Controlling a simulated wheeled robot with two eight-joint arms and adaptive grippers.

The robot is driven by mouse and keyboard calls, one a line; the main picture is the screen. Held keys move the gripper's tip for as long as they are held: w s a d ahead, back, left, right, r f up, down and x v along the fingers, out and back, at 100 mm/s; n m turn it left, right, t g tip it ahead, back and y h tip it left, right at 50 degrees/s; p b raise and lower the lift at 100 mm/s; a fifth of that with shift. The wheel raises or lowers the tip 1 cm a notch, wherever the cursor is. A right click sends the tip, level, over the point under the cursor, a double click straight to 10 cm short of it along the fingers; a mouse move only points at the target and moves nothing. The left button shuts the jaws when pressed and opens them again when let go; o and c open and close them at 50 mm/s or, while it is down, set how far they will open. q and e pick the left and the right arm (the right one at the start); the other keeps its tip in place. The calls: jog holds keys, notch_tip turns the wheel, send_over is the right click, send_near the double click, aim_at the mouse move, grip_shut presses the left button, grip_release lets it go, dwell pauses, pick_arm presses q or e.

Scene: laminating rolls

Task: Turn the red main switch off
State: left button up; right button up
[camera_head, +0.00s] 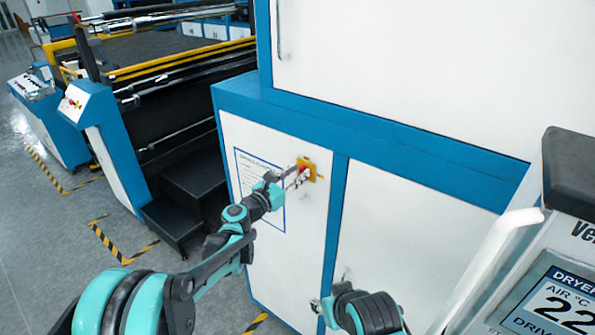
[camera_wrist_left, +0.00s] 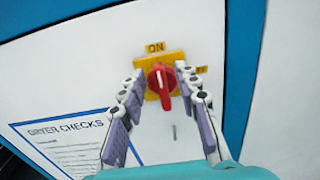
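The red main switch (camera_wrist_left: 163,82) is a rotary knob on a yellow plate on the white cabinet door. In the left wrist view its grip bar stands nearly upright, lined up roughly with the ON label (camera_wrist_left: 155,47); a partly hidden OFF label (camera_wrist_left: 202,70) is at the right. The switch also shows in the head view (camera_head: 305,172). My left gripper (camera_wrist_left: 160,76) is open, with a finger on either side of the knob; I cannot tell whether they touch it. My right gripper (camera_head: 322,306) is low in the head view, away from the switch, its fingers mostly hidden.
A "DRYER CHECKS" sheet (camera_wrist_left: 68,145) is on the door left of the switch. A dryer display panel (camera_head: 555,295) stands at the lower right. Black steps (camera_head: 190,205) and a blue-white machine post (camera_head: 105,150) are to the left, with open floor in front.

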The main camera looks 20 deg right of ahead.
pick_arm(q)
jog(key=shift+w+d, duration=0.2)
jog(key=shift+d, duration=0.05)
grip_shut()
